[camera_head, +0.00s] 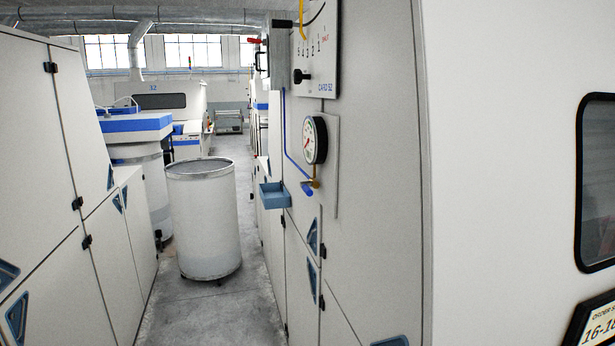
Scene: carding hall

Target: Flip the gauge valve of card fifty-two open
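The pressure gauge (315,139) has a white dial in a black rim and sits on a light plate on the side of the machine at right of the aisle. Just below it is a small brass fitting with a blue valve handle (307,188). Whether the handle stands open or closed I cannot tell. A blue tube runs down the panel to the valve. Above the gauge, a control panel (318,55) marked "CARD 52" carries a black selector knob (301,76). Neither of my grippers is in view.
A large grey can (205,222) on casters stands in the aisle at left of the gauge. A blue open tray (275,196) juts out from the machine. White cabinets (60,180) line the left side. The near aisle floor (210,315) is clear.

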